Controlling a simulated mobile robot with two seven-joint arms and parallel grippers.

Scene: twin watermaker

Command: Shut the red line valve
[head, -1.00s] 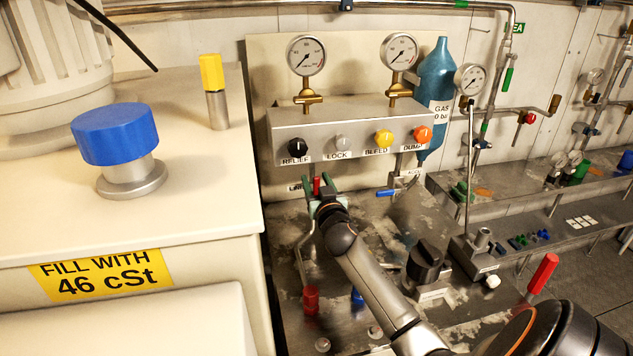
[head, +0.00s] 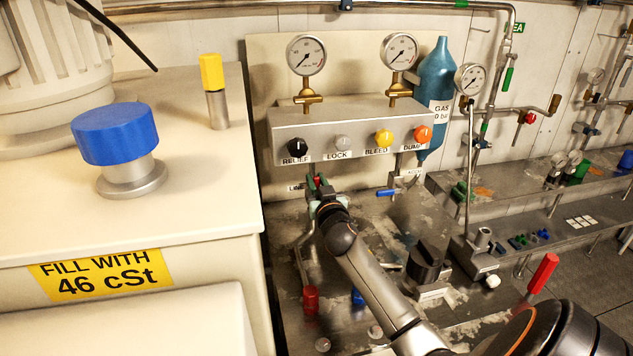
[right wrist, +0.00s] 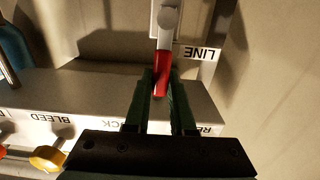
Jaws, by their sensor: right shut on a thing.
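The red line valve handle (right wrist: 162,66) shows in the right wrist view, hanging from a pale pivot (right wrist: 167,20) beside an upside-down LINE label (right wrist: 199,53). Its red tip also shows small in the head view (head: 317,181), below the RELIEF knob. My right gripper (right wrist: 161,84) has its dark green fingers on both sides of the handle's free end and is shut on it. In the head view the right gripper (head: 318,188) partly hides the handle and the valve body. My left gripper is not in view.
The grey valve panel (head: 345,120) with gauges and knobs is just above the gripper. A white cabinet (head: 220,200) stands close on the left. A blue-handled valve (head: 386,193), a black knob (head: 425,262) and a red lever (head: 543,273) stand to the right.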

